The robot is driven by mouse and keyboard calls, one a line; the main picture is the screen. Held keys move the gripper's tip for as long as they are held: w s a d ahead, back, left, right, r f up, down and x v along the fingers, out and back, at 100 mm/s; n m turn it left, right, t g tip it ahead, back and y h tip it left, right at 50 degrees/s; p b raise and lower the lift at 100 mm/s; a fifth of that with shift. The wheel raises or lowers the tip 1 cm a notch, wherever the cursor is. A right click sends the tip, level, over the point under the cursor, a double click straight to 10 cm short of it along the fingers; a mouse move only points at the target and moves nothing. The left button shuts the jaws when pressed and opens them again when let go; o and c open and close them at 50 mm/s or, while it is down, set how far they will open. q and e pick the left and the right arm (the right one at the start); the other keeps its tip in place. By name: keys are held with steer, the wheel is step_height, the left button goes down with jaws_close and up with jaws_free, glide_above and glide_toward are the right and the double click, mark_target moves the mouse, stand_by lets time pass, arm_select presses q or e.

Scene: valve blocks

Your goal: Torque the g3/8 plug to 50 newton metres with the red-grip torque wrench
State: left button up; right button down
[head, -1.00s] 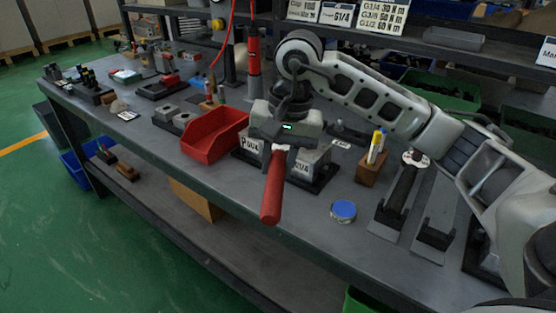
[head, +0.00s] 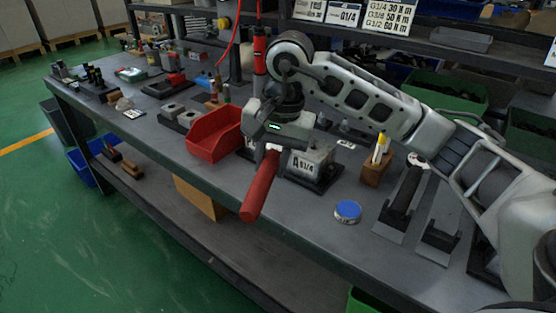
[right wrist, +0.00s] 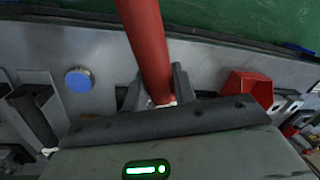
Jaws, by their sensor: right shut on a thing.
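My right gripper (head: 272,143) is shut on the red-grip torque wrench (head: 260,187), near the inner end of its grip. The red handle slants down and left over the front of the bench, and it also shows in the right wrist view (right wrist: 146,40). The wrench's head is hidden behind the gripper. A grey valve block (head: 310,157) labelled "A G1/4" stands just right of and behind the gripper. I cannot make out the g3/8 plug; the gripper covers that area. My left gripper is not in view.
A red bin (head: 212,141) stands close left of the gripper. A blue-topped tin (head: 347,211) and a wooden holder with markers (head: 374,171) stand to the right. A sign (head: 388,17) on the shelf lists torques. The bench front by the tin is clear.

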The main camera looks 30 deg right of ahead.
steer(key=shift+w+a+r, duration=0.1)
steer(key=shift+w+a, duration=0.1)
stand_by(0.3)
steer(key=shift+w+a+m, duration=0.75)
steer(key=shift+w+m, duration=0.2)
steer(key=shift+m, duration=0.15)
steer(key=shift+w, duration=0.15)
steer(key=shift+w+a+m, duration=0.6)
steer(key=shift+w+m, duration=0.3)
steer(key=shift+w, duration=0.05)
steer(key=shift+w+a+m+t+h+p, duration=0.15)
steer(key=shift+w+a+m+h, duration=0.1)
steer(key=shift+w+m, duration=0.3)
steer(key=shift+w+a+m+t+h+p, duration=0.2)
steer(key=shift+w+m, duration=0.15)
steer(key=shift+w, duration=0.3)
